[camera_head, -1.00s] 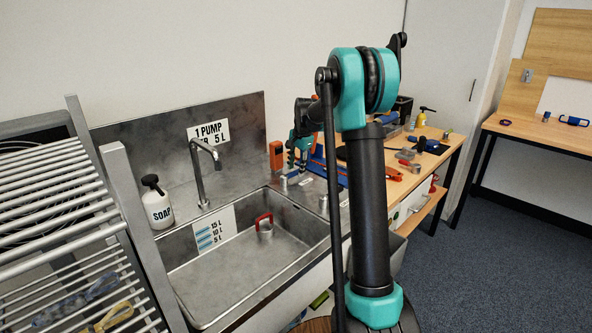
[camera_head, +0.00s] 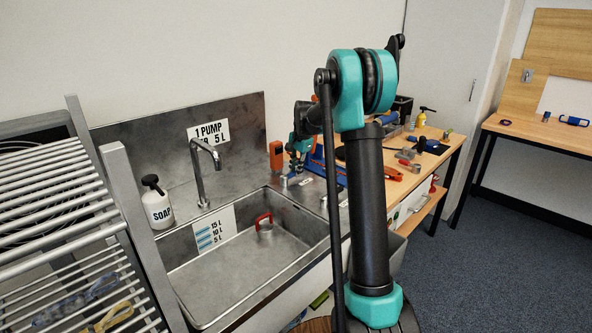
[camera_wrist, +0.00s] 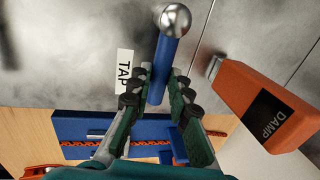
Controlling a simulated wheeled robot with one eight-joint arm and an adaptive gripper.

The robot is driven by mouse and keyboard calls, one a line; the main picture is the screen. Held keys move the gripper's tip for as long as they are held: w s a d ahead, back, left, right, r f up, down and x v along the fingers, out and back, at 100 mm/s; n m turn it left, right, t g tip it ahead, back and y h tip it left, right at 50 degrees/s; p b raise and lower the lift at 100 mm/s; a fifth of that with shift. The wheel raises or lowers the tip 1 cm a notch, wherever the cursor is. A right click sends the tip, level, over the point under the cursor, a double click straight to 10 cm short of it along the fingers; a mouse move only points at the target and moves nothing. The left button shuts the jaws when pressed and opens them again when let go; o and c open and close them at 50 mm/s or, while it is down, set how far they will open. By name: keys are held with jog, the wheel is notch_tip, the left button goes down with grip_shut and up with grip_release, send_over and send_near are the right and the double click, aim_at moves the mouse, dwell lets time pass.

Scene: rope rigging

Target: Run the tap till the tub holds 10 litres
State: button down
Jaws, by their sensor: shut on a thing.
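The steel tub (camera_head: 215,267) is in the head view, with a level label (camera_head: 211,231) marked 5, 10 and 15 L on its wall. A plug with a red handle (camera_head: 264,222) stands on its floor. I see no clear water surface and no stream from the curved spout (camera_head: 198,172). In the wrist view, the blue tap lever (camera_wrist: 161,68) with a shiny metal ball end (camera_wrist: 174,20) lies between the fingers of my gripper (camera_wrist: 160,88), which is shut on it. A TAP label (camera_wrist: 124,70) is beside it. In the head view my gripper is small and partly hidden.
An orange DAMP meter (camera_wrist: 265,105) is close to the right of my gripper. A drying rack (camera_head: 62,225) is at the left. The workbench (camera_head: 398,184) holds tools.

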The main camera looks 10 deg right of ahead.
jog(key=shift+s, duration=0.1)
jog(key=m, duration=0.1)
jog(key=s+m, duration=0.1)
jog(key=m, duration=0.1)
jog(key=shift+s+d, duration=0.15)
jog(key=shift+d, duration=0.2)
jog(key=s+m+h, duration=0.1)
jog(key=m, duration=0.1)
jog(key=shift+s+d+m, duration=0.1)
jog(key=shift+s+m, duration=0.1)
jog(key=shift+m, duration=0.1)
jog(key=shift+s+m+h, duration=0.2)
jog(key=shift+s+m, duration=0.4)
jog(key=shift+m, duration=0.6)
jog(key=shift+s+m+h, duration=0.2)
jog(key=shift+s+m, duration=0.4)
jog(key=shift+m, duration=0.6)
jog(key=c, duration=1.4)
grip_release()
jog(key=shift+a, duration=0.2)
jog(key=r, duration=0.4)
jog(key=s+r, duration=0.1)
jog(key=r, duration=0.3)
jog(key=s+r, duration=0.1)
jog(key=r, duration=0.2)
jog(key=shift+s+a+r, duration=0.15)
jog(key=shift+a+r, duration=0.15)
jog(key=shift+r, duration=0.1)
